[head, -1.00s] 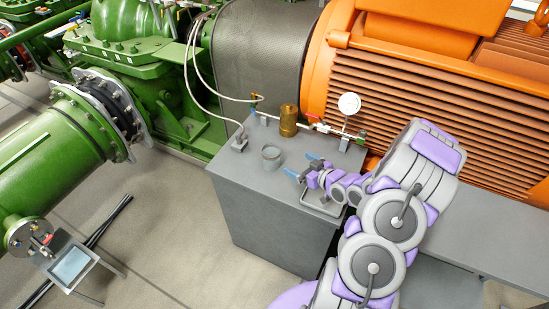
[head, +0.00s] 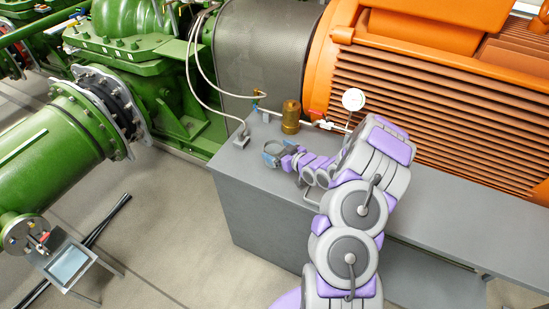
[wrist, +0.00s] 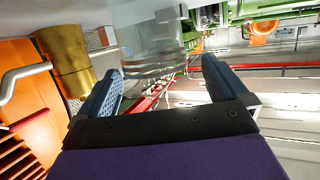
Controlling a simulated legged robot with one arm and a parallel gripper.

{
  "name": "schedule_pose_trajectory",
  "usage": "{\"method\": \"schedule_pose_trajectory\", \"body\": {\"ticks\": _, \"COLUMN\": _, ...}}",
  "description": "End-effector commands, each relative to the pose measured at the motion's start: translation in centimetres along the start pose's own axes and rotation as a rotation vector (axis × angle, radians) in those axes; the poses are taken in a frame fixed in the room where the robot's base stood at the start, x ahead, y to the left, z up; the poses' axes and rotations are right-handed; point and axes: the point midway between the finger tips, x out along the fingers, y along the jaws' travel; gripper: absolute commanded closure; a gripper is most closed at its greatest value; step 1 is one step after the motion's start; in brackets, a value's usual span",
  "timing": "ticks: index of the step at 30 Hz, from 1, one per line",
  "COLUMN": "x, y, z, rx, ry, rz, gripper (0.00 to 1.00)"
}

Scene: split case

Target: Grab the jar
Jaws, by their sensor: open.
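The jar (wrist: 150,40) is a clear glass vessel, seen in the wrist view between and beyond my two blue fingers. In the head view the jar (head: 273,150) stands on the grey bench top (head: 250,165), partly hidden by my gripper. My gripper (head: 274,153) is open, with one finger on each side of the jar. In the wrist view my gripper (wrist: 161,72) shows its fingers spread wide apart. Contact between the fingers and the jar cannot be told.
A brass cylinder (head: 291,117) stands close behind the jar, and in the wrist view it is at the left (wrist: 65,60). A pipe with a pressure gauge (head: 353,99) runs behind. An orange motor (head: 430,110) and green pump (head: 125,65) flank the bench.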

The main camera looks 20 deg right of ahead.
Motion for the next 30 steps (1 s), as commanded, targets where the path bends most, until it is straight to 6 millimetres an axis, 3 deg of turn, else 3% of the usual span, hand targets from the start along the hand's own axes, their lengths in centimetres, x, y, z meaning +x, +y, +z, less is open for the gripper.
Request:
{"method": "schedule_pose_trajectory", "body": {"ticks": 5, "x": 1.0, "y": 0.5, "z": 0.2, "rx": -0.001, "ry": 0.003, "rz": -0.002, "gripper": 0.0}}
{"method": "schedule_pose_trajectory", "body": {"ticks": 15, "x": 4.9, "y": 1.0, "z": 0.3, "rx": 0.002, "ry": 0.003, "rz": -0.001, "gripper": 0.0}}
{"method": "schedule_pose_trajectory", "body": {"ticks": 24, "x": 5.3, "y": 0.7, "z": 0.2, "rx": 0.002, "ry": 0.001, "rz": 0.0, "gripper": 0.0}}
{"method": "schedule_pose_trajectory", "body": {"ticks": 30, "x": 5.3, "y": 0.9, "z": 0.3, "rx": 0.004, "ry": 0.002, "rz": -0.002, "gripper": 0.18}}
